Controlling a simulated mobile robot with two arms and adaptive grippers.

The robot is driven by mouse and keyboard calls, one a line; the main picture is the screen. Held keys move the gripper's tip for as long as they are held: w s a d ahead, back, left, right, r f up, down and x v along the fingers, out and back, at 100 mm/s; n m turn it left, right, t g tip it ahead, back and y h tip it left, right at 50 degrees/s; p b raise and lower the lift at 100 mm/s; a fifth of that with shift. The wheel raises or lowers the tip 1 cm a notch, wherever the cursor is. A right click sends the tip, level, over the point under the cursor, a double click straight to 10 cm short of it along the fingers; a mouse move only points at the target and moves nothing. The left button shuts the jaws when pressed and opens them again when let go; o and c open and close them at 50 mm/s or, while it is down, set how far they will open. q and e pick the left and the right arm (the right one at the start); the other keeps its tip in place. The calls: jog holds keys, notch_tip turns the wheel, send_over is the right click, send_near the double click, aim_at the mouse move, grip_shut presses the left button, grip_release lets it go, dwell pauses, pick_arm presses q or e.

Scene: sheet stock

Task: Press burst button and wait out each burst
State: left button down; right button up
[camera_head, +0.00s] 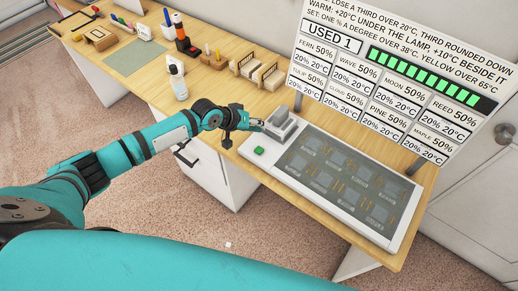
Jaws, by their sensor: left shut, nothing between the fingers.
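A green button (259,150) sits on the left end of a white-framed panel (386,239) with a dark glassy face and rows of sheets or cells. A grey raised block (281,126) stands on the panel behind the button. My left gripper (261,125) is shut and empty, just left of the grey block and above and behind the button in the picture. I cannot tell whether it touches the block. A white display board (331,47) behind reads "USED 1", with a row of green bars and named readings of 50%, 20% and 20°C. My right gripper is not in view.
The wooden bench (150,75) runs from the upper left to the right. A white bottle (178,82), a red and black device (184,35), wooden racks (256,68) and a green mat (134,56) stand or lie along it. Bench front near the bottle is clear.

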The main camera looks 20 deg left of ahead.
pick_arm(q)
jog(key=shift+f, duration=0.1)
jog(key=b, duration=0.7)
send_over(258, 148)
notch_tip(258, 148, down, 8)
jog(key=shift+r, duration=0.15)
jog(key=shift+f+b, duration=0.45)
jog(key=shift+b, duration=0.05)
dwell(0.5)
jog(key=shift+f, duration=0.4)
jog(key=shift+f+b, duration=0.55)
jog(key=shift+b, duration=0.05)
dwell(0.5)
jog(key=shift+r, duration=0.1)
jog(key=shift+s+r+p, duration=0.1)
jog(key=shift+r+p, duration=0.75)
jog(key=shift+p, duration=0.1)
